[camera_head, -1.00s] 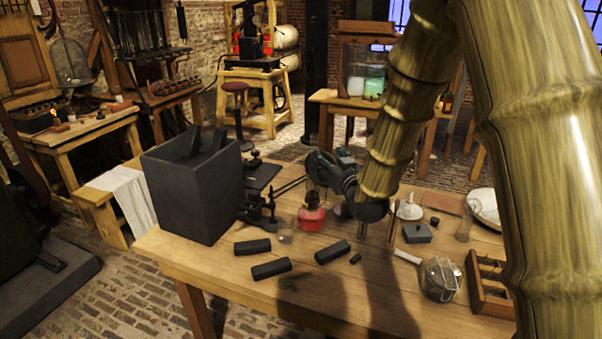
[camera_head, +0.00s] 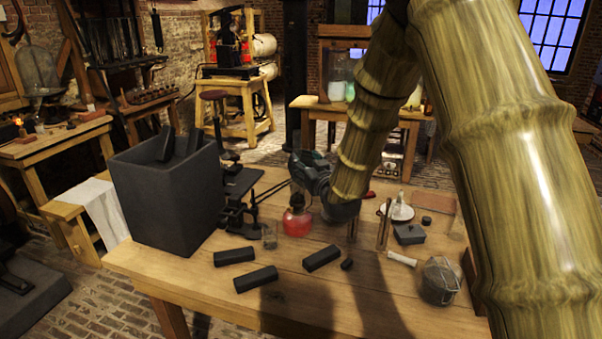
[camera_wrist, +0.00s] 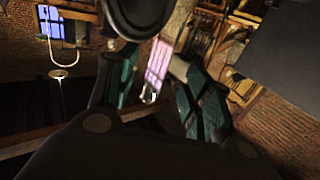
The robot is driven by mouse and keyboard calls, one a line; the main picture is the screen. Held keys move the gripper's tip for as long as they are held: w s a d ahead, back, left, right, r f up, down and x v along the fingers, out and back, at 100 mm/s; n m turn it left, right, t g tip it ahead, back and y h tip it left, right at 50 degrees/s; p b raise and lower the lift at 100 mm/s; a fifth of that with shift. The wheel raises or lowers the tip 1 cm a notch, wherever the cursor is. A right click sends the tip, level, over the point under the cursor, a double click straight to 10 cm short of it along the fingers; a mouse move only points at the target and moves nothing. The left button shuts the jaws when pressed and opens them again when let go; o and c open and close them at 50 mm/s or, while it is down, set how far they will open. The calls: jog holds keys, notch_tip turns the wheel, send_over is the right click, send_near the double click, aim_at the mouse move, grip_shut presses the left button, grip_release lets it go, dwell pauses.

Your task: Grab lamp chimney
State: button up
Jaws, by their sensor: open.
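The oil lamp (camera_head: 297,218) with its red base stands on the wooden table, left of my gripper's wrist end. My gripper (camera_head: 306,170), dark with teal fingers, is above and just behind the lamp. In the wrist view my gripper (camera_wrist: 158,92) is open, its teal fingers apart on either side. A pale, pinkish, glassy tube shape (camera_wrist: 157,66) shows between them, apparently the lamp chimney; I cannot tell whether the fingers touch it. I cannot make out the chimney clearly in the head view.
A tall dark box (camera_head: 168,200) stands at the table's left. Dark bars (camera_head: 256,279) lie in front. A small glass (camera_head: 269,236) is beside the lamp. A round glass jar (camera_head: 440,280), a white funnel (camera_head: 397,211) and a dark block (camera_head: 409,234) are to the right.

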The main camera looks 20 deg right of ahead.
aim_at(299, 156)
jog(key=shift+w+a, duration=0.2)
jog(key=shift+w, duration=1.05)
jog(key=shift+w+a+f+p, duration=0.15)
jog(key=shift+w+p, duration=0.75)
jog(key=shift+w, duration=1.35)
grip_shut()
